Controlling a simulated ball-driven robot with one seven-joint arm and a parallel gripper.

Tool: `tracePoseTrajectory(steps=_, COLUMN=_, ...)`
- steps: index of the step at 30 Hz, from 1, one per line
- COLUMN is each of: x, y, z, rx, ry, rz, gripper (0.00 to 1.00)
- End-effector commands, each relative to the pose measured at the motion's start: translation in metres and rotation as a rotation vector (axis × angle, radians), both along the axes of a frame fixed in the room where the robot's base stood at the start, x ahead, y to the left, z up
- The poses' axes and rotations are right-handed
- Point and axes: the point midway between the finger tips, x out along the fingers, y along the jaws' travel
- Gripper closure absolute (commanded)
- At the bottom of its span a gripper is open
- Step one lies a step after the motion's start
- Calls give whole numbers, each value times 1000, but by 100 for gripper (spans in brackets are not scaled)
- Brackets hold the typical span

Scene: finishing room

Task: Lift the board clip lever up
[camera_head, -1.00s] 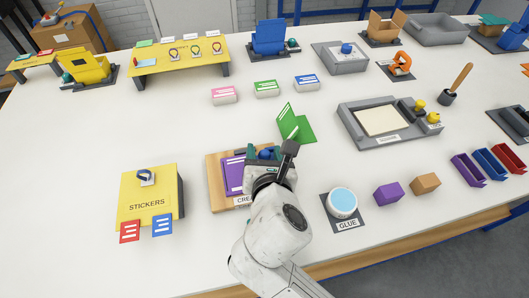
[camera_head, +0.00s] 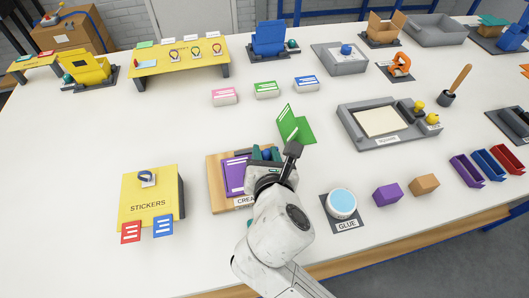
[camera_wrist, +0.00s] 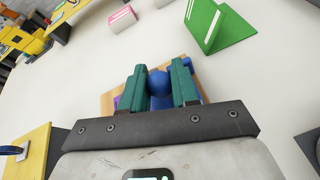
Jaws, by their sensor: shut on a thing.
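A wooden board (camera_head: 217,189) lies near the front middle of the table with a purple sheet (camera_head: 235,177) on it. Its label is partly covered by my arm. The blue clip lever (camera_wrist: 158,84) is at the board's far edge, a rounded blue knob seen in the wrist view. My gripper (camera_wrist: 160,82) has its teal fingers on either side of the blue knob and is shut on it. In the head view my gripper (camera_head: 265,154) covers most of the clip. The lever's lower part and the clip's base are hidden.
A folded green card (camera_head: 297,127) stands just behind my gripper. A yellow stickers box (camera_head: 148,190) is to the left. A glue pot (camera_head: 341,203) is to the right. The white table (camera_head: 180,125) behind the board's left side is clear.

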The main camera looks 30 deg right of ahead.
Motion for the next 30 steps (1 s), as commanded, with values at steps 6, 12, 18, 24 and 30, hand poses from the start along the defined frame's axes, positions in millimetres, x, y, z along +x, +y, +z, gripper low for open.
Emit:
tracePoseTrajectory(steps=6, x=-3, y=-5, z=7, rx=115, ry=-34, rz=-1, gripper=100)
tracePoseTrajectory(steps=12, x=-5, y=-13, z=10, rx=281, ry=-88, rz=-2, gripper=100)
tracePoseTrajectory(steps=18, x=-7, y=-20, z=10, rx=463, ry=-147, rz=-2, gripper=100)
tracePoseTrajectory(steps=24, x=-10, y=-28, z=9, rx=642, ry=-206, rz=-2, gripper=100)
tracePoseTrajectory(steps=30, x=-12, y=-36, z=7, rx=817, ry=-263, rz=-1, gripper=100)
